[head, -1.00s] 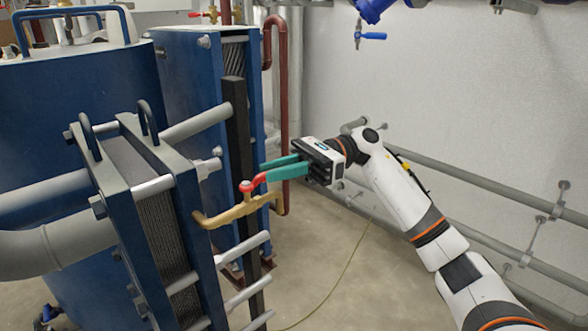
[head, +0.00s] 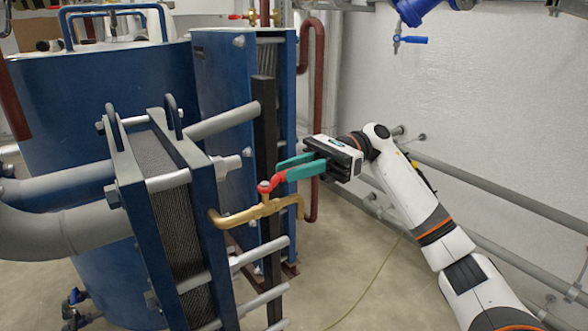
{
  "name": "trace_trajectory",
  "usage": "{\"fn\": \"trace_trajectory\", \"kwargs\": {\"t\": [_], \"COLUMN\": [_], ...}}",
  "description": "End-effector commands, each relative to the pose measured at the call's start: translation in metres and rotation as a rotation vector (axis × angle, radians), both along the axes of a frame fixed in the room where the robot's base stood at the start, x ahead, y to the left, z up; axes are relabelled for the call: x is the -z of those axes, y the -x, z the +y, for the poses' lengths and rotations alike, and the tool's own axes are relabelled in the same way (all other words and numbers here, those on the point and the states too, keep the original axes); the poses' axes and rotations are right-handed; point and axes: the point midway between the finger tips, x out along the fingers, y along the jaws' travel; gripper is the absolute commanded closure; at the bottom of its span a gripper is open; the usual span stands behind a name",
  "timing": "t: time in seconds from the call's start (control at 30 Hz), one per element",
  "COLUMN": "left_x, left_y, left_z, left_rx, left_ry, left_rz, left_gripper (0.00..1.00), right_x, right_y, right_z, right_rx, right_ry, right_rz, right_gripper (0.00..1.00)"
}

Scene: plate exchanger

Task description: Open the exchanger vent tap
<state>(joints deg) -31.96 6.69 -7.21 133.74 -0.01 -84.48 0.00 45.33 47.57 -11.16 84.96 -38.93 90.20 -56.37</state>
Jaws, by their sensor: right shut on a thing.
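The vent tap has a brass body (head: 246,215) that sticks out to the right from the front plate exchanger (head: 190,190). Its red lever handle (head: 276,182) sits on top and points up and to the right. My right gripper (head: 284,172) has teal fingers and reaches in from the right. It is shut on the outer end of the red handle, and the fingers hide part of that end. My left gripper is not in view.
A second blue exchanger (head: 226,85) stands behind, with a dark upright bar (head: 266,130) close to the tap. Grey tie rods (head: 262,252) stick out below it. Grey pipes (head: 500,205) run along the right wall.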

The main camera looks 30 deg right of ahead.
Motion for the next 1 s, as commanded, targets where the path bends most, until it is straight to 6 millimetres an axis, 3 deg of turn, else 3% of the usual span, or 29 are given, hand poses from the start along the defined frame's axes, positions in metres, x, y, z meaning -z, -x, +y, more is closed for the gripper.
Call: {"fn": "trace_trajectory", "kwargs": {"t": [0.13,0.17,0.27,0.67,1.0], "left_x": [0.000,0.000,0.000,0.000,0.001], "left_y": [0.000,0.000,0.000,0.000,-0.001], "left_z": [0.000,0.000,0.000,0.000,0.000], "left_rx": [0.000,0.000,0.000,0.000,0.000], "left_ry": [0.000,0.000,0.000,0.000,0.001], "left_rz": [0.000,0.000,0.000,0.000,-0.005], "left_gripper": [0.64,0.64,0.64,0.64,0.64], "right_x": [-0.001,-0.001,-0.001,0.000,-0.002], "right_y": [0.000,0.000,0.000,-0.001,-0.007], "right_z": [0.000,0.000,0.000,-0.008,-0.076], "right_rx": [0.000,-0.001,0.000,0.002,0.004], "right_ry": [0.001,0.001,0.001,0.000,-0.002], "right_rz": [-0.001,-0.001,-0.001,0.000,0.000], "right_gripper": [1.00,0.76,0.60,0.59,0.59]}}
